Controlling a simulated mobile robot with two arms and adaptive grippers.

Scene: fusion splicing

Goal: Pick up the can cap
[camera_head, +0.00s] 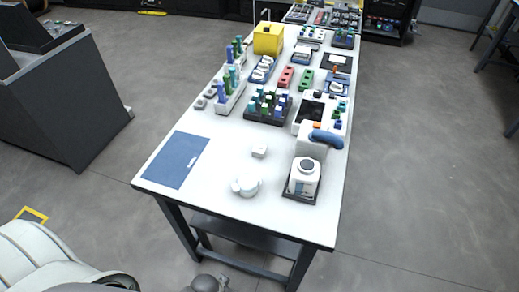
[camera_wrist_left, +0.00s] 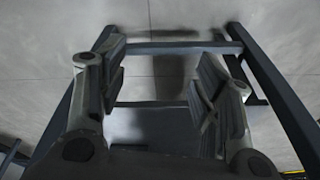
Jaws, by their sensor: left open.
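A white round piece with a small side knob (camera_head: 246,186) lies near the front of the white table. It may be the can cap, but it is too small to be sure. A white bottle-like can with a grey round top (camera_head: 304,178) stands in a dark tray to its right. My left gripper (camera_wrist_left: 160,85) is open and empty in the left wrist view, with floor and the table's dark frame beyond its fingers. The cap does not show in that view. My right gripper is not in view.
A blue mat (camera_head: 175,160) lies at the table's left front. A small white box (camera_head: 259,151) sits behind the round piece. Racks of coloured tubes (camera_head: 267,107), a white device (camera_head: 312,138) and a yellow box (camera_head: 268,38) fill the back. The front is mostly clear.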

